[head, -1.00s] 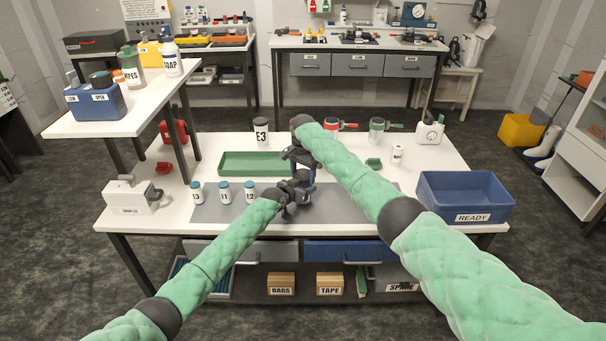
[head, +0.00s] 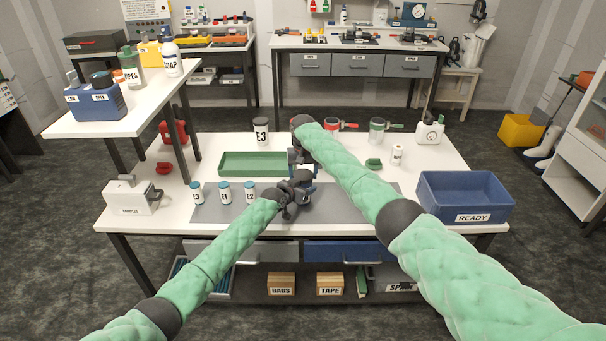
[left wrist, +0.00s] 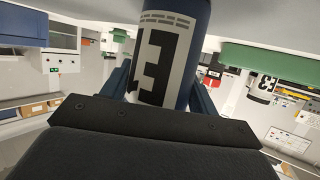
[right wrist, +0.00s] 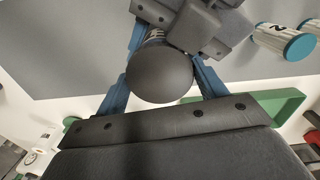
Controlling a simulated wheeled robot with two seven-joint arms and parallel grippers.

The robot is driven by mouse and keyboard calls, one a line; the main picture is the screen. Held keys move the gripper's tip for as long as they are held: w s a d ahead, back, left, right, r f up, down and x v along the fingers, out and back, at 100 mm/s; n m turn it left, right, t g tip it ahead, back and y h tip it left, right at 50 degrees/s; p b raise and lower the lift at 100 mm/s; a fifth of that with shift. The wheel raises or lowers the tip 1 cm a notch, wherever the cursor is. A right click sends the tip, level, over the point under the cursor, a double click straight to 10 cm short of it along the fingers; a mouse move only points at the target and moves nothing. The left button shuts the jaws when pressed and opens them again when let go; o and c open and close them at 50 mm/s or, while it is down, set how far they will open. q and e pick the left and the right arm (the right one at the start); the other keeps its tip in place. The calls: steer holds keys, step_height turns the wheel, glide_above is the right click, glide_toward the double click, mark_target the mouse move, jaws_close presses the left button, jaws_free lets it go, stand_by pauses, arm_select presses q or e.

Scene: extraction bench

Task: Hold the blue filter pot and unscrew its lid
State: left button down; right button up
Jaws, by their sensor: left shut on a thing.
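The blue filter pot (left wrist: 188,40) with a white E3 label fills the upper middle of the left wrist view. My left gripper (head: 298,190) is shut on it, with a blue finger on each side. In the head view the pot is mostly hidden behind the grippers above the grey mat. The pot's dark round lid (right wrist: 160,76) shows in the right wrist view. My right gripper (head: 299,163) is above the left one, its blue fingers spread on either side of the lid. Contact between these fingers and the lid is hard to tell.
Several blue-capped bottles (head: 224,192) stand on the grey mat (head: 355,205) at left. A green tray (head: 250,164) lies behind, with an E3 canister (head: 262,131) at the back. A blue READY bin (head: 465,197) stands at right. The mat's right part is clear.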

steer(key=o, duration=0.3)
steer(key=shift+r, duration=2.25)
steer(key=shift+c, duration=0.3)
steer(key=r, duration=0.2)
steer(key=w+d+r, duration=0.1)
steer(key=m, duration=0.1)
steer(key=a+m, duration=0.1)
steer(key=m, duration=0.1)
steer(key=shift+s+r, duration=0.2)
steer(key=shift+s, duration=0.2)
steer(key=m, duration=0.2)
steer(key=shift+s+m, duration=0.1)
steer(key=shift+m, duration=0.2)
steer(key=shift+f, duration=4)
steer(key=shift+c, duration=0.3)
